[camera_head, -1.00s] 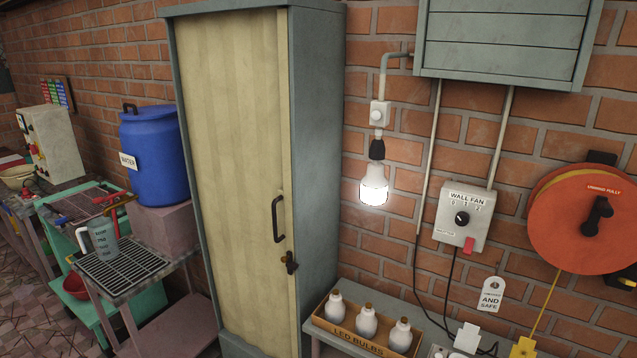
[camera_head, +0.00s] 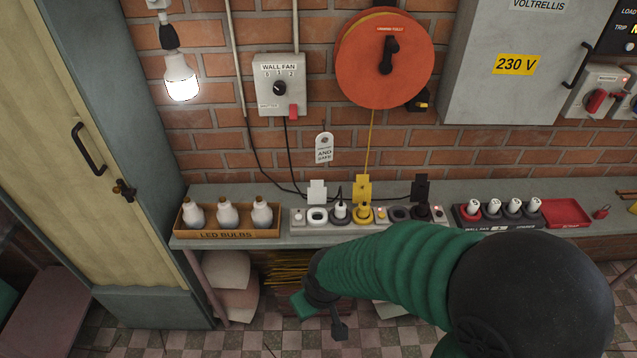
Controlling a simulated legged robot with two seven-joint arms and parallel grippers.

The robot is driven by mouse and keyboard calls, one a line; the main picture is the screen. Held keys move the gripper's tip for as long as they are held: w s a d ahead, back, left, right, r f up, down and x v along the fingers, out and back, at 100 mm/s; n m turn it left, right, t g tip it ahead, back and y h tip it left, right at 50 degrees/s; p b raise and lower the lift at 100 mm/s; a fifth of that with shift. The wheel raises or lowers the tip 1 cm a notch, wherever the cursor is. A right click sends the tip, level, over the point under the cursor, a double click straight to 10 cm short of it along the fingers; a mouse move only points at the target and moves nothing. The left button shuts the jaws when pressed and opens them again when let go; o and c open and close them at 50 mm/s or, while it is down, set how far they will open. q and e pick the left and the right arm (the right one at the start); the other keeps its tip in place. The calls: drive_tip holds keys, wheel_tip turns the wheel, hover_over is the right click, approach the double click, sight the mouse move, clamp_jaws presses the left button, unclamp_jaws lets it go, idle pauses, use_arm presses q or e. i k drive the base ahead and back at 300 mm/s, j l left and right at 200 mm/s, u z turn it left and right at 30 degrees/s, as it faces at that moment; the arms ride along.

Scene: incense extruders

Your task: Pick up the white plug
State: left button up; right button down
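A white plug (camera_head: 340,209) stands upright in the long power strip (camera_head: 299,217) on the grey bench. It sits between a white-rimmed socket (camera_head: 317,215) and a yellow plug (camera_head: 364,212). A black plug (camera_head: 421,211) is further right on the strip. My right arm, in a green sleeve, comes in from the lower right. Its gripper (camera_head: 322,318) is in front of and below the bench edge, apart from the plugs. My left gripper is not in view.
A box of LED bulbs (camera_head: 228,233) stands left of the strip. A dark holder (camera_head: 465,219) with several white-topped pieces and a red tray (camera_head: 566,213) are to the right. White, yellow and black tags stand behind the strip. Cables hang from the wall fan switch (camera_head: 280,86).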

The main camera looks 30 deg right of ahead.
sight(340, 213)
drive_tip(key=z, duration=1.25)
drive_tip(key=i+j+u, duration=0.2)
drive_tip(key=i+u, duration=0.15)
drive_tip(key=i, duration=0.15)
drive_tip(key=i+u, duration=0.3)
drive_tip(key=i, duration=0.25)
